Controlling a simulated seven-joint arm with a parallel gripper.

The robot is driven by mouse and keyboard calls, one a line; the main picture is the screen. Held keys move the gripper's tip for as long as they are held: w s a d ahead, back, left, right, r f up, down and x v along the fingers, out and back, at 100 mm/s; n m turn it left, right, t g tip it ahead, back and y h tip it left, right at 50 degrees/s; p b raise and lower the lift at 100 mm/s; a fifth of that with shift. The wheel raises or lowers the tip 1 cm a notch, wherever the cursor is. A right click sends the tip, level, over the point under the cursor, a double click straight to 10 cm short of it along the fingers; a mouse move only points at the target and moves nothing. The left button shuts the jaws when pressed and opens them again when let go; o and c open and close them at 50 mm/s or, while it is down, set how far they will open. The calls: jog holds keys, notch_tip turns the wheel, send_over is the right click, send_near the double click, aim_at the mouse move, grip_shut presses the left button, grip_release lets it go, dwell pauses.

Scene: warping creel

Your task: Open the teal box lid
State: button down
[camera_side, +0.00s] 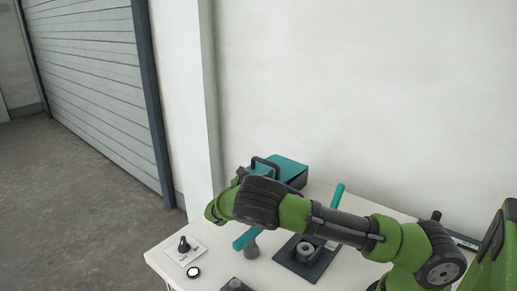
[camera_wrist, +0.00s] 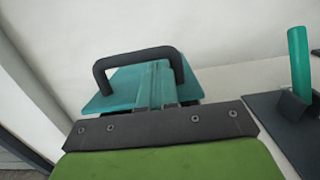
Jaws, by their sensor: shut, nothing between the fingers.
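The teal box lid (camera_side: 287,166) lies on a dark box body (camera_side: 299,181) at the back of the table, by the wall, and looks closed. A dark arched handle (camera_side: 265,159) stands up from it. In the wrist view the teal lid (camera_wrist: 112,88) and the black handle (camera_wrist: 135,55) are straight ahead. My gripper (camera_wrist: 156,68) is shut and empty, its teal fingers side by side. Their tips appear just below the handle bar, inside the arch; I cannot tell whether they touch it. In the side view my wrist hides most of the fingers.
A white plate (camera_side: 185,250) with a black knob sits at the table's front left corner. A wall stands close behind the box.

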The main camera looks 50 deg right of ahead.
jog(key=shift+d+r+y, duration=0.25)
jog(key=shift+r+y, duration=0.2)
jog(key=shift+r, duration=0.35)
jog(key=shift+d+r+y, duration=0.25)
jog(key=shift+r+y, duration=0.2)
jog(key=shift+r, duration=0.3)
jog(key=d+r+y, duration=0.1)
jog(key=r, duration=0.1)
jog(key=d+r+y, duration=0.1)
jog(key=r, duration=0.1)
jog(key=d+r+y, duration=0.1)
jog(key=r, duration=0.1)
jog(key=shift+s+d+y, duration=0.1)
jog(key=shift+d+y, duration=0.25)
jog(key=shift+y, duration=0.05)
jog(key=d+r+y, duration=0.2)
jog(key=d+r, duration=0.1)
jog(key=d, duration=0.6)
jog(key=d+r+y, duration=0.3)
jog(key=d, duration=0.6)
jog(key=shift+d+r, duration=0.2)
jog(key=shift+r, duration=0.15)
jog(key=shift+r, duration=0.1)
